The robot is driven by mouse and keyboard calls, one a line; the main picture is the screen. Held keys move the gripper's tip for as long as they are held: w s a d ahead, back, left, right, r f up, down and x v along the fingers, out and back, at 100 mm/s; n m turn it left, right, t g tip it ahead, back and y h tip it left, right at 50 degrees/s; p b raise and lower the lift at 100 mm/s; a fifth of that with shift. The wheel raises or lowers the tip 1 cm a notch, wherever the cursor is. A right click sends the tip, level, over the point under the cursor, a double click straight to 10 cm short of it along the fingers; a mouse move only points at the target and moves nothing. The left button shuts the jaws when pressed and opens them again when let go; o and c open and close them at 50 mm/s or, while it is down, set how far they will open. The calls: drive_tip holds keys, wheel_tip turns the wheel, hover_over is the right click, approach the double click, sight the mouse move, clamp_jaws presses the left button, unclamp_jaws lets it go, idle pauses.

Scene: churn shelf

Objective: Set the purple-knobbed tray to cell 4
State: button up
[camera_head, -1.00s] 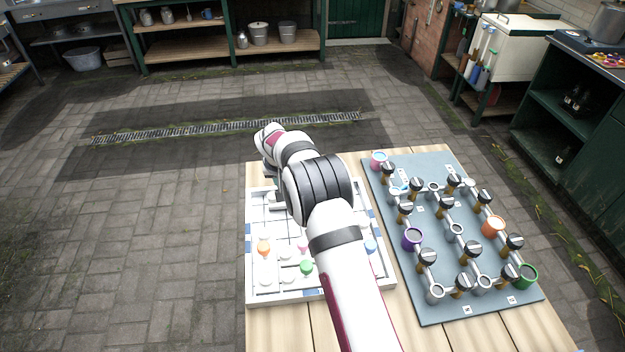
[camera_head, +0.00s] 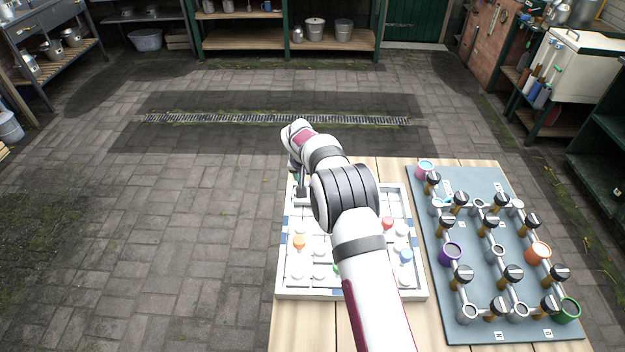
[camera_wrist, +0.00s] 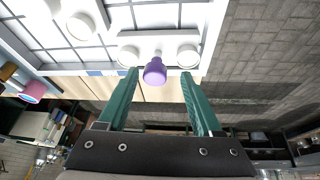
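The purple knob (camera_wrist: 154,72) shows in the wrist view at the edge of the white gridded frame (camera_wrist: 100,66), between pale round knobs. My gripper (camera_wrist: 159,76) is open, its two green fingers apart, with the purple knob between the fingertips. I see no contact between the fingers and the knob. In the head view the white frame (camera_head: 284,262) lies on the wooden table under my arm. My arm hides the purple knob and much of the frame there. No cell numbers are legible.
An orange knob (camera_head: 299,242), a red knob (camera_head: 387,223) and a blue knob (camera_head: 406,256) stand in the frame. A grey-blue board (camera_head: 470,330) with pipes, black-topped valves and coloured cups lies to the right. Paved floor is open on the left.

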drive_tip(key=v, duration=1.5)
drive_tip(key=shift+r, duration=0.4)
drive_tip(key=shift+s, duration=0.15)
drive_tip(key=s+d+r+m+g, duration=0.1)
drive_tip(key=s+d+r, duration=0.3)
drive_tip(key=s, duration=0.5)
drive_tip(key=s+d+r+m+g, duration=0.1)
drive_tip(key=s+d, duration=0.4)
drive_tip(key=s, duration=0.4)
drive_tip(key=s+d+f+m+g+y, duration=0.1)
drive_tip(key=s+f+g+y, duration=0.1)
drive_tip(key=s, duration=2.1)
drive_tip(key=shift+d+f+m+g+y, duration=0.15)
drive_tip(key=shift+f+m+g+y, duration=0.25)
drive_tip(key=shift+f, duration=0.55)
